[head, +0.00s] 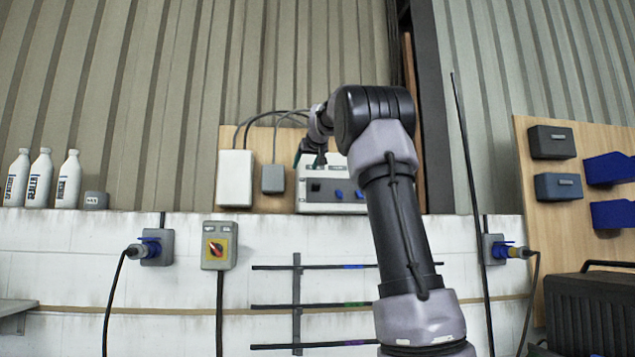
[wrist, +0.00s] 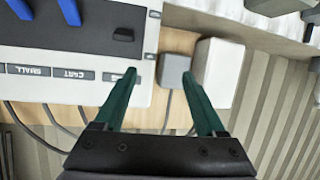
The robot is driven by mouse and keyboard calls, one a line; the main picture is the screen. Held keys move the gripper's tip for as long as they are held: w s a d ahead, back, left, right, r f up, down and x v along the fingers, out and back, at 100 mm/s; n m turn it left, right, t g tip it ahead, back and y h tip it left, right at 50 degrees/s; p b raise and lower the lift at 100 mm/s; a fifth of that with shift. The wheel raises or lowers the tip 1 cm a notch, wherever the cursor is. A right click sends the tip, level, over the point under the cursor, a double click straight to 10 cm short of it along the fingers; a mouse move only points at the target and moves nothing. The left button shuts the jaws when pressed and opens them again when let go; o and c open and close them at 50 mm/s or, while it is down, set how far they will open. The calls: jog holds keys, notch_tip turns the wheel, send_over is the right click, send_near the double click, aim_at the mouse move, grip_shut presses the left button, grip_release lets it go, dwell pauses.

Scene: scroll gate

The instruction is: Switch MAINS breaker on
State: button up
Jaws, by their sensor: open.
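The breaker panel (head: 333,207) is a pale grey box with a dark face, fixed to a wooden board on the wall. In the wrist view the panel (wrist: 140,98) shows upside down, with two blue levers (wrist: 68,12) and one black lever (wrist: 123,35). No label reading MAINS is legible, and I cannot tell the levers' on or off positions. My gripper (head: 311,155) is at the panel's upper left. In the wrist view my gripper (wrist: 159,75) has its green fingers spread and empty, one tip over the panel's edge beside the black lever.
A small grey box (wrist: 173,70) lies between the fingertips in view, with a white box (wrist: 219,70) beside it. Cables (head: 262,117) arch above the boxes. A red-and-yellow rotary switch (head: 217,248) sits lower left. Bottles (head: 40,178) stand on the ledge.

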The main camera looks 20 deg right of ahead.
jog(key=a+t, duration=0.1)
jog(key=t, duration=0.1)
jog(key=m+t+h, duration=0.2)
jog(key=h, duration=0.1)
send_near(317, 185)
jog(key=shift+x, duration=4.9)
